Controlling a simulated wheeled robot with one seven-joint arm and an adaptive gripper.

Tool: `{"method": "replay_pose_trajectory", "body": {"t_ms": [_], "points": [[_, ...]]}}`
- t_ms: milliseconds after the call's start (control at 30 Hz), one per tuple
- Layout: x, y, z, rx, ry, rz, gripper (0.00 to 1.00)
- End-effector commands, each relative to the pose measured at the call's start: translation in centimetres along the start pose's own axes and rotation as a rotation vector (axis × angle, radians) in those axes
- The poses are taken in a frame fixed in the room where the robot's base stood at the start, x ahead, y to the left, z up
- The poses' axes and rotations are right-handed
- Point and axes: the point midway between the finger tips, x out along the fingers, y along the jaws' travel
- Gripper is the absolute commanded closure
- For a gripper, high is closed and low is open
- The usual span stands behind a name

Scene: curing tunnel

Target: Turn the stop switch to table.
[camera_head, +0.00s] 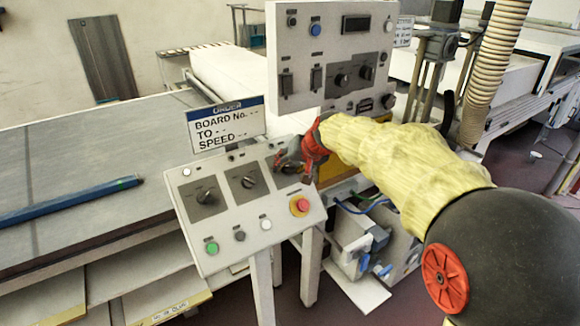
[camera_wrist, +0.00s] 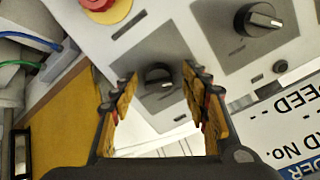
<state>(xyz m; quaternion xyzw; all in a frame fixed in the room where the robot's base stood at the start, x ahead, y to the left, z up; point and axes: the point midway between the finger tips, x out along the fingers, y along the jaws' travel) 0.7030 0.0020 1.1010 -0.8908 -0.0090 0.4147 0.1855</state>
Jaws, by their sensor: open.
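A sloped grey control panel (camera_head: 218,243) carries three black rotary knobs on dark plates. The left knob (camera_head: 206,196) and middle knob (camera_head: 249,181) show in the head view; the right one is mostly hidden by my gripper (camera_head: 287,163). In the wrist view, a black knob (camera_wrist: 158,74) on a grey plate lies between the open fingers of my gripper (camera_wrist: 158,78), with gaps on both sides. A second knob (camera_wrist: 258,20) is farther right there. Labels are too small to read, so I cannot tell which knob is the stop switch.
A red mushroom button (camera_head: 300,205) on a yellow base is near my gripper. Green (camera_head: 212,247), grey and white buttons line the panel's front. An order sign (camera_head: 226,122) stands behind. An upright panel (camera_head: 334,53) rises at the back. A wide table (camera_head: 90,150) lies left.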

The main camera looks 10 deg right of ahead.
Motion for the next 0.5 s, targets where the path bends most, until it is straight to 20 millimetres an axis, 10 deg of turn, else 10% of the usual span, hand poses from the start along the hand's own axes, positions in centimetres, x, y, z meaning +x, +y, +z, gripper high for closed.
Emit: {"method": "replay_pose_trajectory", "body": {"t_ms": [500], "points": [[-6.4, 0.0, -0.1, 0.0, 0.004, 0.0, 0.54]]}}
